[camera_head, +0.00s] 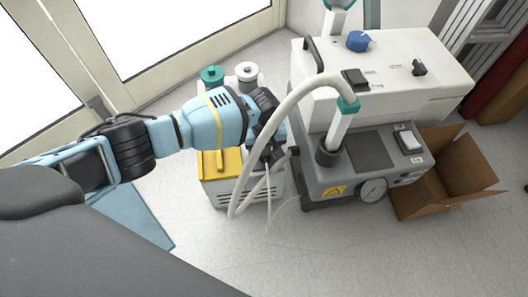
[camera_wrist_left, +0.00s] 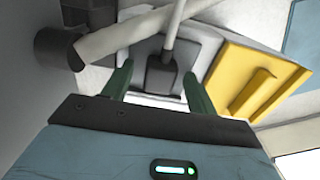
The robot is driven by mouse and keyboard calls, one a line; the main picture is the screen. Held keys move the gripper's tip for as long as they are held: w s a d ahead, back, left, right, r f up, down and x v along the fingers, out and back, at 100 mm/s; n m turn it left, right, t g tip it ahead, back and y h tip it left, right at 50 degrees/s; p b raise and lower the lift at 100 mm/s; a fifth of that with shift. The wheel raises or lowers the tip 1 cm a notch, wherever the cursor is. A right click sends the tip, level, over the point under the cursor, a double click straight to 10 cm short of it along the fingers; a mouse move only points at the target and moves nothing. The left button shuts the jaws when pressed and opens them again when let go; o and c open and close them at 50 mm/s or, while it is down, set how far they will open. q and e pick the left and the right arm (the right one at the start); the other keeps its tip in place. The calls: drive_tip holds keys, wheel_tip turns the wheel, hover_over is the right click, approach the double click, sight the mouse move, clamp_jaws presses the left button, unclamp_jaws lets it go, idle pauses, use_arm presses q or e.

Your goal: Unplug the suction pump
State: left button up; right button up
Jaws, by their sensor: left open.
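My left gripper (camera_head: 272,152) reaches in from the left in the head view, above the small white unit (camera_head: 245,187) with a yellow lid (camera_head: 221,162). In the left wrist view its two green fingers (camera_wrist_left: 158,90) are open, one on each side of a dark plug (camera_wrist_left: 163,72). A pale cable (camera_wrist_left: 174,32) runs up from the plug. The plug sits over a grey and white surface beside the yellow lid (camera_wrist_left: 258,88). I cannot tell whether the fingers touch it. In the head view the arm and hose hide the plug. My right gripper is not in view.
Bottles with green (camera_head: 212,75) and white (camera_head: 246,71) caps stand behind. A cardboard box (camera_head: 445,178) is at right. The front floor is clear.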

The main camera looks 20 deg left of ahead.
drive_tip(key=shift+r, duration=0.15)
use_arm(q)
drive_tip(key=shift+p, duration=0.3)
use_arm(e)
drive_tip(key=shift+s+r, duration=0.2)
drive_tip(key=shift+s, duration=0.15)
use_arm(q)
drive_tip(key=shift+c, duration=0.2)
drive_tip(key=c, duration=0.7)
clamp_jaws()
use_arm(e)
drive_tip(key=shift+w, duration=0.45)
use_arm(q)
drive_tip(key=shift+r, duration=0.1)
